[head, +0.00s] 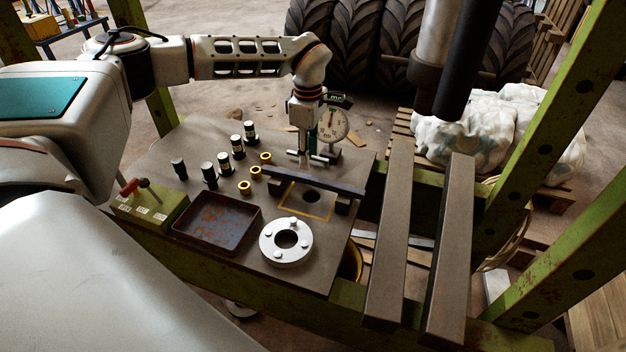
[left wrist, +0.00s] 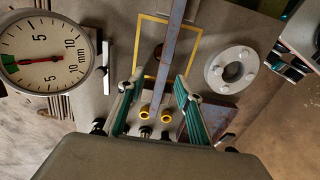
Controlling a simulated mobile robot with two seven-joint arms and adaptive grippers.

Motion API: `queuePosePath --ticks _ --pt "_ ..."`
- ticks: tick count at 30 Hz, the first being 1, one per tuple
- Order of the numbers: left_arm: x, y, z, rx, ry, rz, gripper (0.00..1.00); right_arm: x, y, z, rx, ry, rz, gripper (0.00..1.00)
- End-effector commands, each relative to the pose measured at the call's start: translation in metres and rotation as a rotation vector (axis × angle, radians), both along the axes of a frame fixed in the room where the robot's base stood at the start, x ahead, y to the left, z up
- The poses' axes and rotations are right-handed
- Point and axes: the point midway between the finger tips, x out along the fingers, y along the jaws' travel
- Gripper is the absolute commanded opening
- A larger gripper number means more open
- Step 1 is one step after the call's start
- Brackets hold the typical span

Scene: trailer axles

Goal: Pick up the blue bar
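The blue bar (head: 325,183) is a long, thin, worn blue-grey strip. In the head view it lies above the table on small dark blocks, crossing the yellow-outlined square. In the left wrist view the bar (left wrist: 171,62) runs from the top edge down between the fingers. My left gripper (head: 306,157) points down above the bar. In the left wrist view its teal-sided fingers (left wrist: 160,80) are spread wide, one on each side of the bar, with gaps to it. Whether the fingertips are down at the bar's height is hard to tell. My right gripper is in neither view.
A dial gauge (head: 333,124) stands close behind the left gripper. The table also holds a flanged disc (head: 286,242), a rusty tray (head: 216,222), brass rings (head: 256,172), several dark cylinders (head: 209,174) and a green lever box (head: 150,207). Heavy beams (head: 391,235) stand right of the table.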

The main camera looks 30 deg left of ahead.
Motion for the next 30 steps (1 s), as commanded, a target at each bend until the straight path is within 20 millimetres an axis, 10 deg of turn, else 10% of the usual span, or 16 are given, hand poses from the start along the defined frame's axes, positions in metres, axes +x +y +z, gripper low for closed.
queuePosePath --ticks 24,30 --pt "-0.006 -0.012 -0.067 -0.004 0.000 -0.001 0.35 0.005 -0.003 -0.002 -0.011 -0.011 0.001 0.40" --pt "-0.006 -0.012 -0.067 -0.004 0.000 -0.001 0.00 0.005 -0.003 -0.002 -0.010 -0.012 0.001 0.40"
